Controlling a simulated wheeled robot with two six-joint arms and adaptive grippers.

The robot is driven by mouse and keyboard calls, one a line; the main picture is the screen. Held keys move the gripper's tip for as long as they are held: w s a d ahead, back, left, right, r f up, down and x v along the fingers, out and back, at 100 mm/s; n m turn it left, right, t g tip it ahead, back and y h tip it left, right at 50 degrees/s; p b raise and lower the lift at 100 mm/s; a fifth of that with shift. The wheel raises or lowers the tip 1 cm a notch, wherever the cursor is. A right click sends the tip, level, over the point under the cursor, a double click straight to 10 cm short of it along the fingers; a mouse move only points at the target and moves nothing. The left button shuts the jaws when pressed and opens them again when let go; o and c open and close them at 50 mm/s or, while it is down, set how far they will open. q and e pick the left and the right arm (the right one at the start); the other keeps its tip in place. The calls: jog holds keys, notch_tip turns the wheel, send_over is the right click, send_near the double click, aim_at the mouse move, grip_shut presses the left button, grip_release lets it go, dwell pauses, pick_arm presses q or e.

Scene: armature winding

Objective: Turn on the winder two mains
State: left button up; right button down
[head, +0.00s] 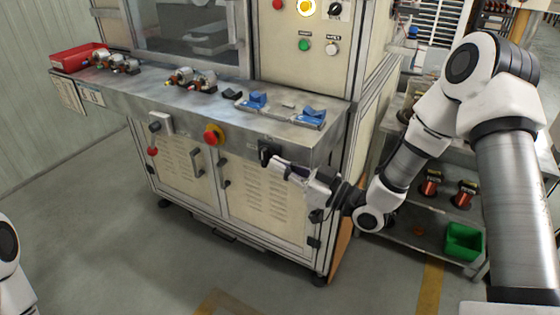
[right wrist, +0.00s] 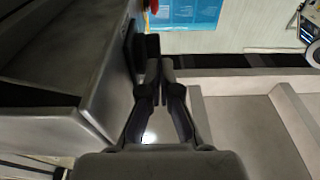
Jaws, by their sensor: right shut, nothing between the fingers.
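The winder (head: 280,205) is a cream cabinet with a grey metal worktop. On the front edge under its right part is a black switch (head: 264,148), probably the mains switch; its position cannot be told. My right gripper (head: 273,162) is shut and empty, with its fingertips right by this switch. In the right wrist view the shut fingers (right wrist: 160,75) are beside a dark block on the front face; contact cannot be told. My left gripper is not in view; only part of my left arm shows at the lower left.
A red-and-yellow knob (head: 214,134) and a grey box (head: 160,123) sit further left on the front edge. The worktop holds a red bin (head: 76,56), motor parts and blue fixtures (head: 308,116). A shelf with copper spools and a green bin (head: 463,240) stands right. Floor in front is clear.

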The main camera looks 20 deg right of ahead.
jog(key=shift+s+d, duration=0.2)
jog(key=shift+d, duration=0.15)
jog(key=v, duration=1.1)
jog(key=shift+a, duration=0.3)
jog(key=shift+s+f, duration=0.1)
